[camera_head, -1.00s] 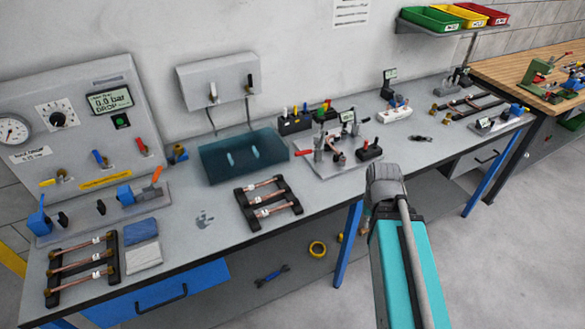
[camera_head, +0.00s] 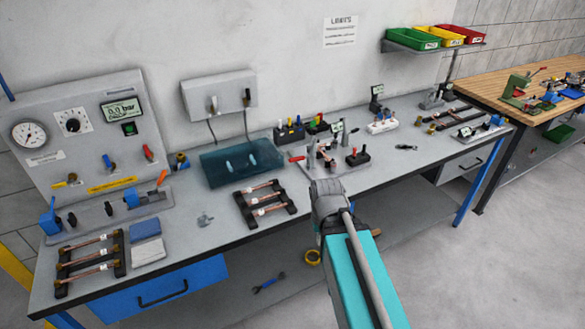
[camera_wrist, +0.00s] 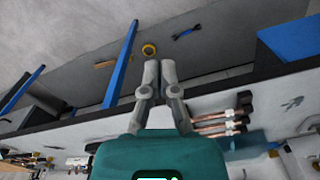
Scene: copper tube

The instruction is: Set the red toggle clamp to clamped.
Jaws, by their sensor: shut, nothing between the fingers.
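A red handle (camera_head: 297,159) sticks out to the left of a metal fixture on a grey plate (camera_head: 338,168) at the middle of the bench. It looks like the red toggle clamp, but it is too small to tell whether it is clamped. My arm's wrist stands in front of the bench edge, just below this fixture, and hides part of it. My gripper (camera_wrist: 160,63) shows in the wrist view with its fingers together and empty. It is over the bench's front edge, apart from the clamp.
A rack of copper tubes (camera_head: 265,204) lies left of the fixture, behind it a dark teal tray (camera_head: 212,176). A black block with a red knob (camera_head: 357,157) stands right of the fixture. A yellow ring (camera_wrist: 149,50) and blue wrench (camera_wrist: 187,33) lie below the bench.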

